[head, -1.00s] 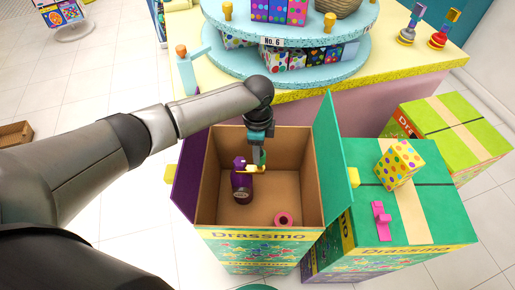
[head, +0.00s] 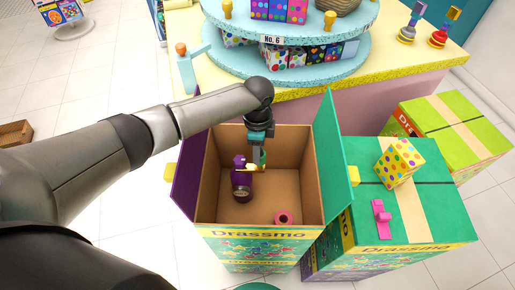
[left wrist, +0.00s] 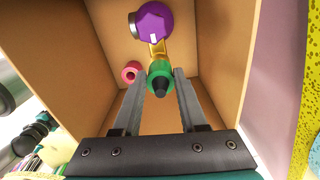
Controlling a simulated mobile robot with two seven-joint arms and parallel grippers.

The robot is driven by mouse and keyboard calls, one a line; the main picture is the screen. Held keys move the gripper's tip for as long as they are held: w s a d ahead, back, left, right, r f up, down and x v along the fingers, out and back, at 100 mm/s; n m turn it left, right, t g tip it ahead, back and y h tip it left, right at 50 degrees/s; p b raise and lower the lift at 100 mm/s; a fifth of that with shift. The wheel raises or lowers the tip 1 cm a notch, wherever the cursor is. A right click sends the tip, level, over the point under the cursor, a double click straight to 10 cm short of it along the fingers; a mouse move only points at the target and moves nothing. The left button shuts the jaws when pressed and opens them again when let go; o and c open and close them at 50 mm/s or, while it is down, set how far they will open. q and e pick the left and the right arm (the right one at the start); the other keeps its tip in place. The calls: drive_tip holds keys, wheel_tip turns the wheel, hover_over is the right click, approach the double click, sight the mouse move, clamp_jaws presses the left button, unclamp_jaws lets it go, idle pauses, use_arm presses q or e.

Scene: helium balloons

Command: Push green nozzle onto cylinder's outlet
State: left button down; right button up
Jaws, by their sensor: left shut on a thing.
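The gripper also shows in the head view (head: 258,158), reaching down into the box. It is shut on the green nozzle (left wrist: 160,72), which has a dark tip facing the wrist camera. The nozzle is in line with the outlet and appears to meet it; I cannot tell whether it is seated.
The box (head: 211,190) has walls close around the gripper and a raised green flap (head: 333,150) at right. A pink ring-shaped piece (head: 284,218) lies on its floor. Closed boxes stand at right, one bearing a dotted cube (head: 399,164). A tiered stand (head: 290,75) is behind.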

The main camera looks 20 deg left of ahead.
use_arm(q)
drive_tip(key=shift+f+b, duration=0.85)
drive_tip(key=shift+f, duration=0.55)
drive_tip(key=shift+c, duration=1.8)
unclamp_jaws()
drive_tip(key=shift+r, duration=0.15)
wheel_tip(320, 180, up, 8)
drive_tip(key=p, duration=0.8)
drive_tip(key=shift+p, duration=0.35)
drive_tip(key=shift+s+f, duration=0.1)
drive_tip(key=shift+f, duration=0.1)
